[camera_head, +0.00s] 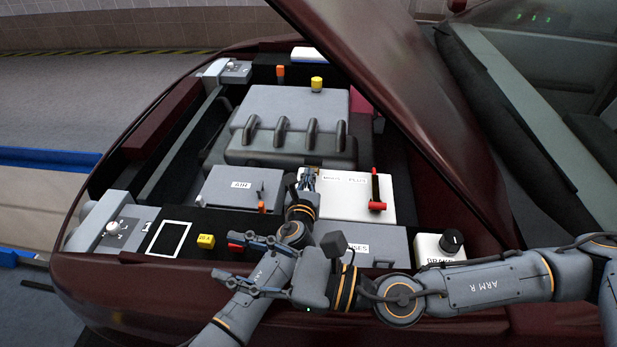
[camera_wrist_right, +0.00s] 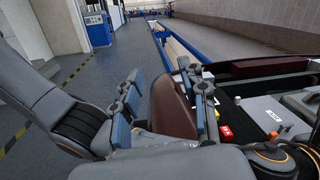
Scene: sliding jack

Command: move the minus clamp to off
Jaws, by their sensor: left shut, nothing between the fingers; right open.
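The white battery (camera_head: 345,205) sits in the engine bay, with a label reading minus and plus on its top. A red clamp (camera_head: 376,190) stands on its plus side. The minus clamp is not clearly visible; the battery's left end is partly covered by my left gripper. My left gripper (camera_head: 308,178) is at that end, its fingers shut with nothing seen between them. My right gripper (camera_head: 238,260) is open and empty near the bay's front edge, crossing over my left arm. Its two spread fingers also show in the right wrist view (camera_wrist_right: 163,98).
A grey AIR box (camera_head: 228,188) stands left of the battery. A yellow cap (camera_head: 206,241), a fuse box (camera_head: 380,243) and a brake reservoir (camera_head: 440,246) line the front. The raised maroon hood (camera_head: 400,90) slopes over the right side.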

